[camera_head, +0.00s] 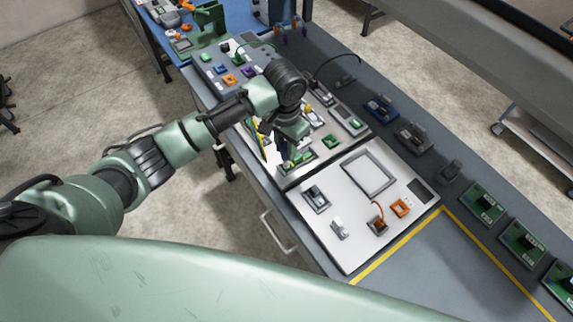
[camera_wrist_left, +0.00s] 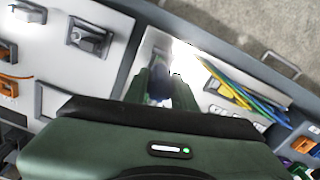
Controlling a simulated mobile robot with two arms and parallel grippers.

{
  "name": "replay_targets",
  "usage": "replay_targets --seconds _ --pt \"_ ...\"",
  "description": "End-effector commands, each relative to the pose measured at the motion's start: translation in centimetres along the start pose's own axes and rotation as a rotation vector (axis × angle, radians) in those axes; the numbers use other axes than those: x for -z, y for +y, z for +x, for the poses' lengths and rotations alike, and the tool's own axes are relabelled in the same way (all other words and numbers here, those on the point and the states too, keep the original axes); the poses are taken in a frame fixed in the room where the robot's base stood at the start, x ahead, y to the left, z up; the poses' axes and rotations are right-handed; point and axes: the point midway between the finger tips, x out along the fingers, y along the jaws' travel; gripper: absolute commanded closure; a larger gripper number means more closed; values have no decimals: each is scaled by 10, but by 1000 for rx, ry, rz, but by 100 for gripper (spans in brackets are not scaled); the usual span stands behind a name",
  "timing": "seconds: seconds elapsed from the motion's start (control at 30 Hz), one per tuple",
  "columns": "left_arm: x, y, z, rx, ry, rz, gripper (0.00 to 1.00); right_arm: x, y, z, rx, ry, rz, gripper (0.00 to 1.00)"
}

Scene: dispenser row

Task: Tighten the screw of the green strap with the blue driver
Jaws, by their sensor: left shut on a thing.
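My left gripper (camera_head: 290,146) points down over the near edge of a white panel on the bench. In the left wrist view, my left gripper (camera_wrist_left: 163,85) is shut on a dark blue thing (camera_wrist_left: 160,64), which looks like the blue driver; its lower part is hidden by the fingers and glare. A green part (camera_head: 300,160) shows on the panel right beside the gripper in the head view; it may be the green strap. Its screw is too small or hidden to make out, and I cannot tell whether the driver touches it. My right gripper is not in view.
Yellow, green and blue cables (camera_wrist_left: 235,90) lie beside the gripper. A nearer white panel (camera_head: 345,235) carries an empty grey frame (camera_head: 368,172) and an orange part (camera_head: 400,208). Green boards (camera_head: 483,203) line the bench's right side. A drawer handle (camera_head: 278,232) sticks out in front.

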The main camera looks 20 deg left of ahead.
Motion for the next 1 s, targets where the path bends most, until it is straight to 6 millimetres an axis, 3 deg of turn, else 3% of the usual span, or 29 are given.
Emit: replay_targets --seconds 0.57,1.0 --pt "0 0 8 1 0 28 100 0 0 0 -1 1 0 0" --pt "1 0 8 2 1 591 100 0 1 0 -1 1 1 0"
